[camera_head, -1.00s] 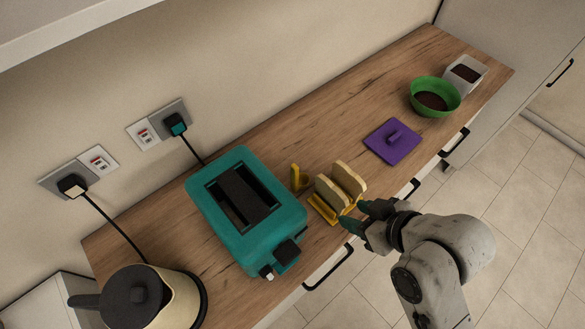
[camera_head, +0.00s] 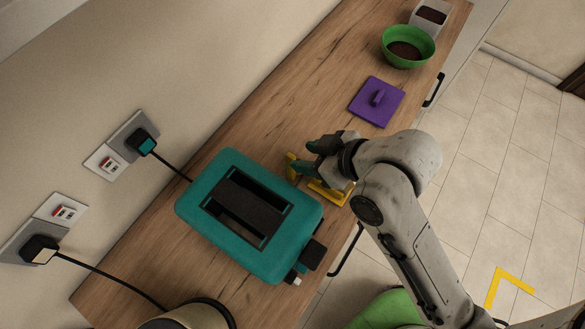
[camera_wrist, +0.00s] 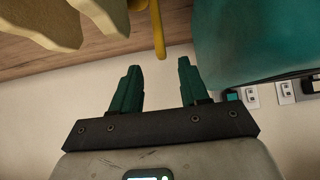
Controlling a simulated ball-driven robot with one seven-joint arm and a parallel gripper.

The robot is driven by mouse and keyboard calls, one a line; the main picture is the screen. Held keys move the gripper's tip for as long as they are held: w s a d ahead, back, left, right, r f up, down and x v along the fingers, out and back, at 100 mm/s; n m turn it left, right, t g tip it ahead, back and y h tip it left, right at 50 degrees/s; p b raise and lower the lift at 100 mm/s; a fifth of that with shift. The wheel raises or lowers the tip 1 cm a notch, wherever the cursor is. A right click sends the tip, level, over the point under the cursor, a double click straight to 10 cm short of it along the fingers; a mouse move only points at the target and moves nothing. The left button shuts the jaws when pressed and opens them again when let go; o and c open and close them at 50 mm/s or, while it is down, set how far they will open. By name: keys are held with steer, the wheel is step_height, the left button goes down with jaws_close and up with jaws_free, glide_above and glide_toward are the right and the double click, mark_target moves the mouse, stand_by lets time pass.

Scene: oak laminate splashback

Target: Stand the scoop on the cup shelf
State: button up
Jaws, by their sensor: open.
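I cannot make out a scoop or a cup shelf in either view. My gripper (camera_head: 308,158) is open over the yellow toast rack (camera_head: 330,193), beside the teal toaster, and hides most of the rack. In the wrist view, my gripper (camera_wrist: 157,68) has its two green fingers spread with nothing held. A thin yellow upright (camera_wrist: 158,32) lies just beyond the gap between the fingertips; I cannot tell whether it is between them. Bread slices (camera_wrist: 45,22) show at the upper left there.
The teal toaster (camera_head: 250,213) stands close by the rack. A purple lid-like square with a handle (camera_head: 377,102), a green bowl (camera_head: 408,47) and a white container (camera_head: 432,18) with dark contents stand farther along the wooden counter (camera_head: 290,100). A kettle (camera_head: 190,315) is at the bottom edge.

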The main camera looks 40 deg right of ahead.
mark_target(292, 156)
steer(key=shift+b+x, duration=1.35)
steer(key=shift+x, duration=0.15)
steer(key=shift+p+x, duration=0.45)
steer(key=shift+x, duration=2.15)
steer(key=shift+a, duration=0.1)
steer(key=shift+r, duration=0.1)
jaws_close()
